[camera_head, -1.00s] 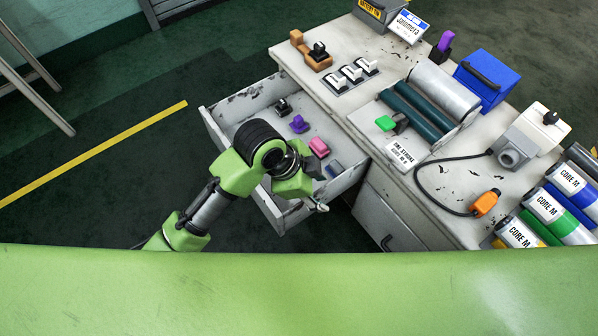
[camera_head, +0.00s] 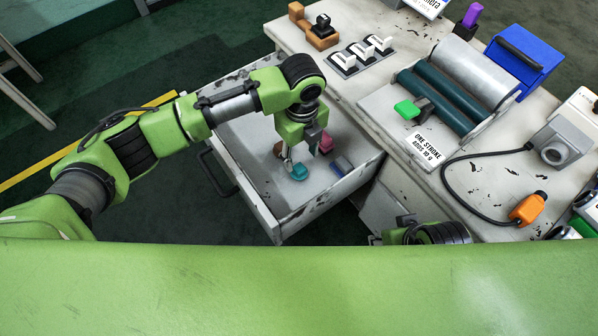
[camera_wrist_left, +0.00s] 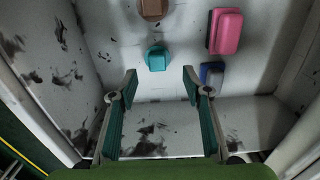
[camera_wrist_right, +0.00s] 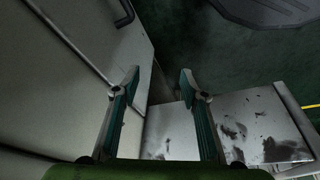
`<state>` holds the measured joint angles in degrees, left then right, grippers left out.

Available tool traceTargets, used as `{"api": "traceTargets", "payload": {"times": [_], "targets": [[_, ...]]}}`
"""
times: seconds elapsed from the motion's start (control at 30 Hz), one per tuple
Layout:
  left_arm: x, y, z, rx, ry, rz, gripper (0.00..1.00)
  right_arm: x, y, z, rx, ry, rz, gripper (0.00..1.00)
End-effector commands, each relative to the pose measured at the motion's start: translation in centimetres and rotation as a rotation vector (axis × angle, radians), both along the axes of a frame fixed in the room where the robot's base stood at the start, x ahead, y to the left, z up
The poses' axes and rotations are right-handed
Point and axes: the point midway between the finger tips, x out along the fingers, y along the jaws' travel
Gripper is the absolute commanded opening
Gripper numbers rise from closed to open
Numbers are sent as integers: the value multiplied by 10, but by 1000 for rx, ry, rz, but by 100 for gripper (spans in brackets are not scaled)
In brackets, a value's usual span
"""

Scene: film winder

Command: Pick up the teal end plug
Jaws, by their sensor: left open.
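The teal end plug (camera_head: 299,172) lies on the floor of the open drawer (camera_head: 262,197). In the left wrist view the teal end plug (camera_wrist_left: 156,58) sits ahead of the fingertips, roughly centred between them. My left gripper (camera_head: 301,157) is over the drawer, close to the plug, pointing down; in its wrist view it (camera_wrist_left: 159,80) is open and empty. I cannot tell its exact height above the plug. My right gripper (camera_wrist_right: 160,82) is open and empty in its own view, beside the cabinet front; the head view shows only part of that arm.
In the drawer, a pink block (camera_wrist_left: 226,32) and a blue-grey block (camera_wrist_left: 211,74) lie right of the plug, and a brown piece (camera_wrist_left: 154,8) lies beyond it. The drawer walls surround them. The desk beside holds a roller device (camera_head: 462,82) and an orange plug (camera_head: 528,208).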

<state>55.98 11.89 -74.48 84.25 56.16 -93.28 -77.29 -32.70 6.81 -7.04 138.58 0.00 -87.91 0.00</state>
Motion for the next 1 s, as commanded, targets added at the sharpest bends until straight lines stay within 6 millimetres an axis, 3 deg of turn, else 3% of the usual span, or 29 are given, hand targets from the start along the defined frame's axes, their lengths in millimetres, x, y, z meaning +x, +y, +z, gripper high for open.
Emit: {"api": "traceTargets", "payload": {"times": [0.1, 0.27, 0.63, 0.9, 1.0], "targets": [[-1, 0, -19, 0, 1, 0, 44, -3, -1, 6, 0, -5, 0, 40], [0, 0, -26, -2, 0, 0, 44, -5, -1, 11, -1, -6, -1, 40], [-2, 5, -73, -1, 0, 1, 44, -1, 0, -7, 3, -22, 0, 40], [-2, 5, -77, -1, -1, 0, 44, 3, 1, -5, 5, -37, 1, 40], [-2, 5, -77, -1, -1, 0, 21, 3, 1, -5, 6, -36, 2, 40]]}}
